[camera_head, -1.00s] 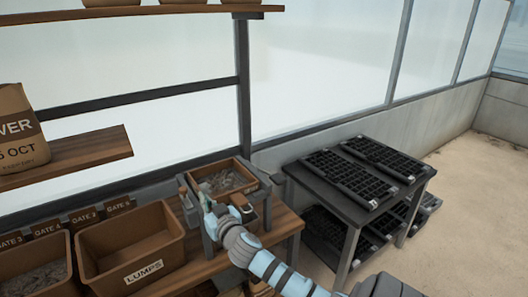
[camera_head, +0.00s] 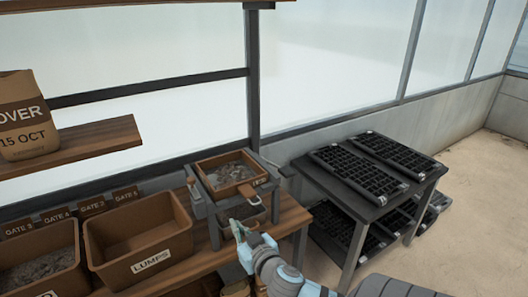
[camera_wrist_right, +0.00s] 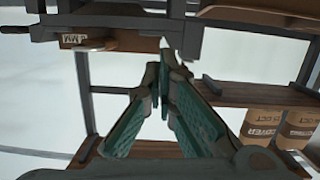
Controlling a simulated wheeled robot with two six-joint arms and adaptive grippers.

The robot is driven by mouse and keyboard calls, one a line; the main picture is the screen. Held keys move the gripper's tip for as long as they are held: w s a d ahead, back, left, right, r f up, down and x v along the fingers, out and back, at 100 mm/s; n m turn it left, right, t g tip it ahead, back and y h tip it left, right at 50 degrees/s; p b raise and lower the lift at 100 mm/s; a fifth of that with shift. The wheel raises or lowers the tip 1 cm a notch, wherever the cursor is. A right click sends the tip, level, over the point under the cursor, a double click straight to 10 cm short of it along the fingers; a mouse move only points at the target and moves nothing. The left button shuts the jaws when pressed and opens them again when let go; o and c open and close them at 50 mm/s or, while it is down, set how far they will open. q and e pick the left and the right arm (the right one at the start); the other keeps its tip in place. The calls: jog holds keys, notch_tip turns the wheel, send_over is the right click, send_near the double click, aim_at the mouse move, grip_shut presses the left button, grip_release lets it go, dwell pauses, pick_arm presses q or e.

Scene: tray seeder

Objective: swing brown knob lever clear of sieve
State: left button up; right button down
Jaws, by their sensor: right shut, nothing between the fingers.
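The sieve (camera_head: 208,164) is a brown square tray of dark lumpy material on a grey stand. A small brown piece (camera_head: 191,181), possibly the lever's knob, shows at the stand's left post; it is too small to be sure. My right gripper (camera_head: 237,226) is shut and empty, in front of the stand and below the sieve's front edge. In the right wrist view its green-padded fingers (camera_wrist_right: 160,80) meet at the tips with nothing between them. The sieve's front with an "MM" label (camera_wrist_right: 125,40) shows there at upper left, apart from the fingers. My left gripper is out of view.
A brown LUMPS bin (camera_head: 180,215) stands left of the stand on the wooden bench (camera_head: 292,212). Another filled bin (camera_head: 75,240) is further left. A dark table (camera_head: 340,190) with black cell trays stands at right. A shelf (camera_head: 90,148) holds a paper bag.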

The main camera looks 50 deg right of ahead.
jog(key=s+d+f+g, duration=0.1)
jog(key=s+f+g, duration=0.2)
jog(key=f, duration=0.9)
jog(key=s+f+n+g+y, duration=0.1)
jog(key=s+f, duration=0.3)
jog(key=f, duration=0.8)
jog(key=shift+s+d+n+g, duration=0.25)
jog(key=shift+d+n+g, duration=0.1)
jog(key=shift+g, duration=0.55)
